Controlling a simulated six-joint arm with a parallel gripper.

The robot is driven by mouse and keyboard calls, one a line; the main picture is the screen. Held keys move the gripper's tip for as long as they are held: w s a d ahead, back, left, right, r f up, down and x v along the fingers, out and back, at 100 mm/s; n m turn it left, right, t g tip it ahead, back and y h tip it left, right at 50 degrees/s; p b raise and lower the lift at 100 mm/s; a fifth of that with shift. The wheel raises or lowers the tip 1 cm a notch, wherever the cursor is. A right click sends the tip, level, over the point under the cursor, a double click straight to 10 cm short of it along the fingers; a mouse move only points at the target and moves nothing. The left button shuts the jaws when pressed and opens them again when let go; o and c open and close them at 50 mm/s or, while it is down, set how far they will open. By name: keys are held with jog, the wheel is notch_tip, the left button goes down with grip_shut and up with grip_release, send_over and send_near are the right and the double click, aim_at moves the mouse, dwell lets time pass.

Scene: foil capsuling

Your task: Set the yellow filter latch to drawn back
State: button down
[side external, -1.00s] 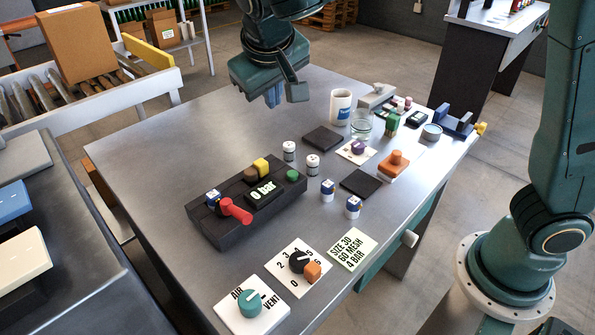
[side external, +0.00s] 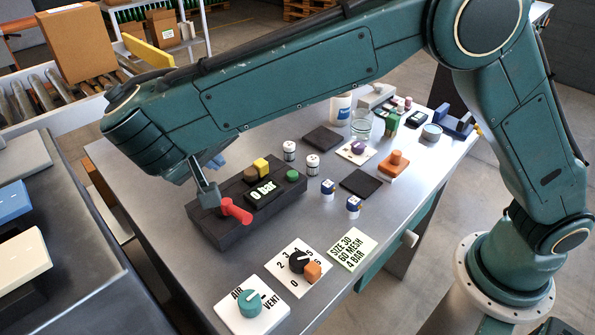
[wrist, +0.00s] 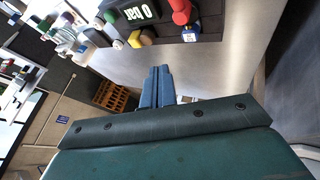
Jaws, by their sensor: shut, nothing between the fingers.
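The yellow latch (side external: 261,165) stands at the far edge of the black panel block (side external: 225,232), beside a brown round knob (side external: 250,174). It also shows in the wrist view (wrist: 147,37), small and close to the panel edge. Its exact setting is too small to read. My gripper (side external: 216,162) is shut and empty above the panel's far left side, left of the latch and apart from it. In the wrist view its blue fingers (wrist: 158,82) lie together, pointing toward the panel. My own wrist parts hide much of the gripper in the side view.
The panel also carries a red lever (side external: 236,211), a "0 bar" display (side external: 263,192) and a green button (side external: 293,176). A blue-and-white canister (wrist: 189,35) is beside the red lever. Small canisters (side external: 312,163) stand right of the panel. Dial plates (side external: 262,318) lie nearer the front.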

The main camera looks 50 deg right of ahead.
aim_at(260, 160)
dwell(0.3)
jog(key=x, duration=1)
jog(key=shift+d, duration=2.05)
jog(key=shift+d, duration=1.5)
jog(key=shift+a, duration=0.15)
